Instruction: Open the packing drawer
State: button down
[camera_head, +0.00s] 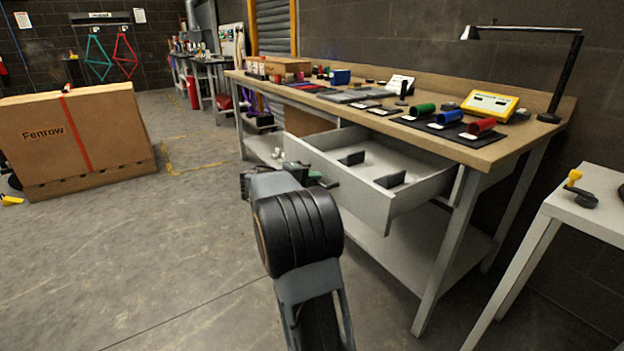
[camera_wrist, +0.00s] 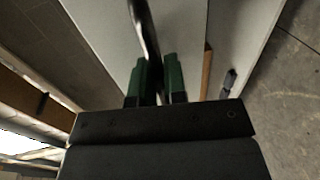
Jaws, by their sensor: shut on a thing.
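The packing drawer (camera_head: 402,205) is a light grey drawer under the workbench's wooden top. It stands pulled out in the head view, with its inside showing and a few dark dividers in it. In the wrist view, my gripper (camera_wrist: 154,85) has its green fingers shut on the dark drawer handle (camera_wrist: 144,30), which runs up between them. The pale drawer front fills the area behind the fingers. In the head view my arm hides most of the gripper and the handle.
The workbench top (camera_head: 440,148) carries coloured rolls, a yellow device (camera_head: 490,104) and a lamp (camera_head: 566,75). A small white table (camera_head: 590,205) stands at the right. A large Fenrow carton (camera_head: 70,140) stands at the left. The floor between carton and bench is clear.

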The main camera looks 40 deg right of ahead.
jog(key=shift+a, duration=0.1)
dwell(0.3)
jog(key=c, duration=1.2)
grip_release()
jog(key=p+v, duration=0.4)
jog(key=v, duration=0.9)
jog(key=shift+a, duration=0.35)
jog(key=shift+w+r, duration=0.1)
jog(key=shift+r, duration=0.05)
jog(key=s+a+r+n+t+y+p, duration=0.1)
jog(key=s+a+r+t+y+p, duration=0.2)
jog(key=s+a+r+y+p, duration=0.4)
jog(key=s+a+r+n+t+y+p, duration=0.1)
jog(key=s+a+r+t+y+p, duration=0.2)
jog(key=p, duration=2.3)
jog(key=s+a+r+y, duration=0.5)
jog(key=s+a+r, duration=0.3)
jog(key=a+r, duration=0.3)
notch_tip(320, 180, up, 3)
jog(key=shift+a+r+t+y, duration=0.1)
jog(key=shift+a+t+y, duration=0.1)
jog(key=shift+t+y, duration=0.1)
